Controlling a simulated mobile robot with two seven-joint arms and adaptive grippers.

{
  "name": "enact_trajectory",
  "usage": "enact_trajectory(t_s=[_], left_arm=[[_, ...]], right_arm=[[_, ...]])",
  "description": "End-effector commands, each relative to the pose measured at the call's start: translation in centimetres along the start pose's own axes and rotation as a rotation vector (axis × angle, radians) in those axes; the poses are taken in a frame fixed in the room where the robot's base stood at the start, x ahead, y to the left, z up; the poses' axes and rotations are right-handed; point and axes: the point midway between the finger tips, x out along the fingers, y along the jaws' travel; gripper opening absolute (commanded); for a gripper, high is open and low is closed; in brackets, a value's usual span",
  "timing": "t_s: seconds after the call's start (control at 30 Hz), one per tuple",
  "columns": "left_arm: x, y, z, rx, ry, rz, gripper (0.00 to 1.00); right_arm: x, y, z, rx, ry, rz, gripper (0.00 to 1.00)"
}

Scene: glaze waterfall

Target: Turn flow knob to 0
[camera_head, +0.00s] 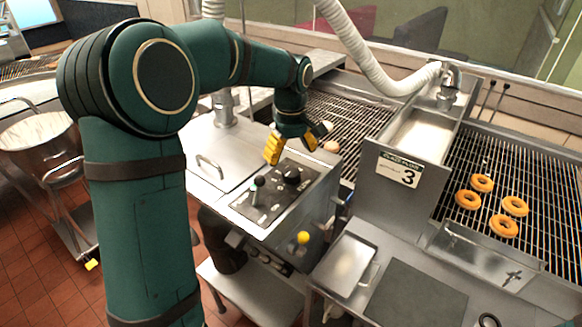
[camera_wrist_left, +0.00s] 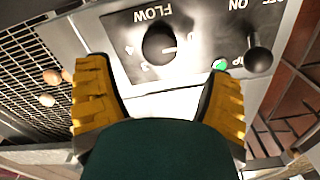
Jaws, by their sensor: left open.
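The flow knob (camera_head: 291,173) is a round black knob on the dark control panel. In the left wrist view the flow knob (camera_wrist_left: 159,45) sits beside the upside-down word FLOW, with white marks around it; its exact setting cannot be read. My left gripper (camera_head: 297,143) is open, with yellow fingers, just above and behind the panel. In the left wrist view my left gripper (camera_wrist_left: 160,88) has its fingers spread on either side below the knob, apart from it and empty. My right gripper is not in view.
A ball-topped switch (camera_head: 259,182) stands left of the knob, near a green light (camera_wrist_left: 220,64). A yellow button (camera_head: 303,237) is on the front face. A wire conveyor (camera_head: 345,115) runs behind the panel. A hose and a trough marked 3 (camera_head: 397,170) are at right.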

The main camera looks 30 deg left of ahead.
Motion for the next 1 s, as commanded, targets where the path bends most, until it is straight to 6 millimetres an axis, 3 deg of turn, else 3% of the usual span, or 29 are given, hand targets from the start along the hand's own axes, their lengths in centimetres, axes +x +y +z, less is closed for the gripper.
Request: enact_trajectory(t_s=[0.1, 0.33, 1.0], left_arm=[[-2.4, 0.1, 0.0, 0.0, 0.002, 0.003, 0.81], [-5.3, 0.0, 0.0, -0.001, 0.0, 0.0, 0.81], [-5.9, 0.0, 0.0, -0.001, -0.001, -0.001, 0.81]], right_arm=[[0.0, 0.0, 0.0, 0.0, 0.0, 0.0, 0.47], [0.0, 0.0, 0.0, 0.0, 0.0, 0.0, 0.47], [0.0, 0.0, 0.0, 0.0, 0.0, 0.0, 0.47]])
